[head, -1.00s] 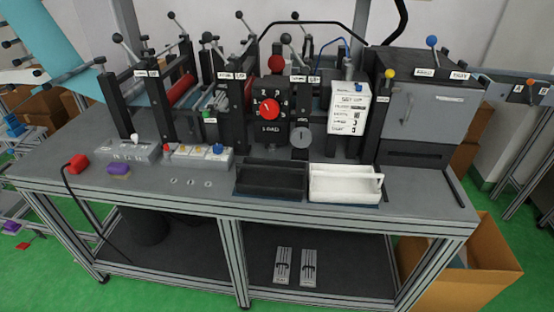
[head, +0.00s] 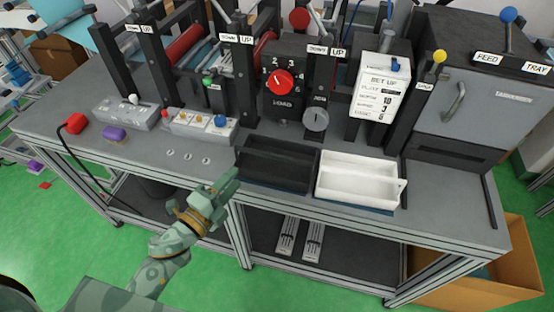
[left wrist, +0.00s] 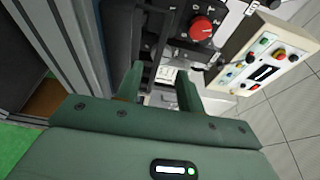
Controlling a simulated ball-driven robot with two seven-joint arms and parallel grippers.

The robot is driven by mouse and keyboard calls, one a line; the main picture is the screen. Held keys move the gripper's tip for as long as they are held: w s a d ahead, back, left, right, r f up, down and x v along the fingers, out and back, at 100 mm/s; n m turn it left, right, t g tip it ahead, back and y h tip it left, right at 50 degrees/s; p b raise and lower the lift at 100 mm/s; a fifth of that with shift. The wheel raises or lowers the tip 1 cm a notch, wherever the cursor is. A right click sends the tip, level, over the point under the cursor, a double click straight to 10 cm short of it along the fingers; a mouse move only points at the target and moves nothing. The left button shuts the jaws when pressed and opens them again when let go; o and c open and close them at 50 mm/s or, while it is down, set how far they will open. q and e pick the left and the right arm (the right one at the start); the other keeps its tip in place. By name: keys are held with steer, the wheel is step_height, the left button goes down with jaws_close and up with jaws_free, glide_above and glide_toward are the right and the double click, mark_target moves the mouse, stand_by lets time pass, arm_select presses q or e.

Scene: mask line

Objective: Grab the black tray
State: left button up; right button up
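The black tray (head: 276,168) sits on the grey worktop near its front edge, directly left of the white tray (head: 360,181). It is open-topped and looks empty. My left gripper (head: 222,188) is at the front edge of the bench, just left of and in front of the black tray's left end, and holds nothing. In the left wrist view my left gripper (left wrist: 160,84) has its two fingers apart with a gap between them. Dark shapes lie beyond the fingers there, but I cannot tell which is the tray. My right gripper is not in view.
Behind the trays stand a black load unit with a red knob (head: 280,83) and a white set-up panel (head: 379,88). A button box (head: 199,127) is to the left. The grey feed cabinet (head: 480,95) stands at the right.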

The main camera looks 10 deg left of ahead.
mark_target(257, 154)
arm_select(q)
steer(key=x, duration=0.5)
steer(key=shift+w+d, duration=0.15)
steer(key=shift+w, duration=0.25)
steer(key=x, duration=0.6)
steer(key=shift+s+d, duration=0.1)
steer(key=shift+c, duration=0.4)
jaws_close()
